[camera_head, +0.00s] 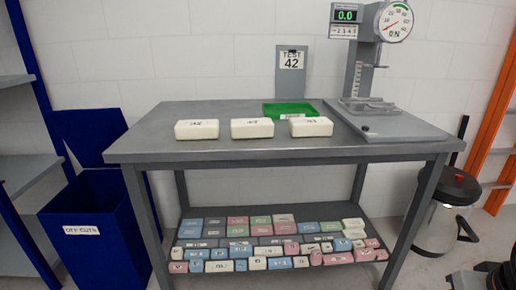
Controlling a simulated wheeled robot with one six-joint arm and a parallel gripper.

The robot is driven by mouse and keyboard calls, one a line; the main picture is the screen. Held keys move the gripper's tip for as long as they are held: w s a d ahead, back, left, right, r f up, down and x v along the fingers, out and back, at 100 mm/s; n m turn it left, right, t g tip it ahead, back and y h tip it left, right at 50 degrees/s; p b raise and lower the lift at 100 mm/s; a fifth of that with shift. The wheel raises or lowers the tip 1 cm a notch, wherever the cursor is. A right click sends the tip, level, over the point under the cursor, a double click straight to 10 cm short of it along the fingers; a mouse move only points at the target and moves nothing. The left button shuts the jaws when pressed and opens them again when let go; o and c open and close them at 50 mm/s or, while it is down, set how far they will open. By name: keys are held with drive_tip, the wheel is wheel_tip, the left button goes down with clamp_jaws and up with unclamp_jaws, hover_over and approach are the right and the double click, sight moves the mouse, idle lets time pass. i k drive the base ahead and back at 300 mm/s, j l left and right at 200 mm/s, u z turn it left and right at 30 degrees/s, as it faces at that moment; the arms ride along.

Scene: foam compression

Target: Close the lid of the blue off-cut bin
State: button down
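The blue off-cut bin (98,240) stands on the floor at the left of the table, with a white label reading OFF-CUTS on its front. Its blue lid (88,135) is raised at the back, tilted up against the wall side, so the bin's mouth is open. The inside looks dark and I cannot see its contents. My gripper is not clearly in view; only a dark piece shows at the bottom right corner, and I cannot tell what it is.
A grey table (270,149) holds three white foam blocks, a green tray (290,109) and a compression tester (375,60). Its lower shelf (205,284) carries many foam pieces. A grey shelf rack (25,170) stands left of the bin. A metal pedal bin (446,215) stands right.

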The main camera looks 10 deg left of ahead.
sight(88, 133)
drive_tip(key=u, duration=1.8)
drive_tip(key=i+j, duration=0.15)
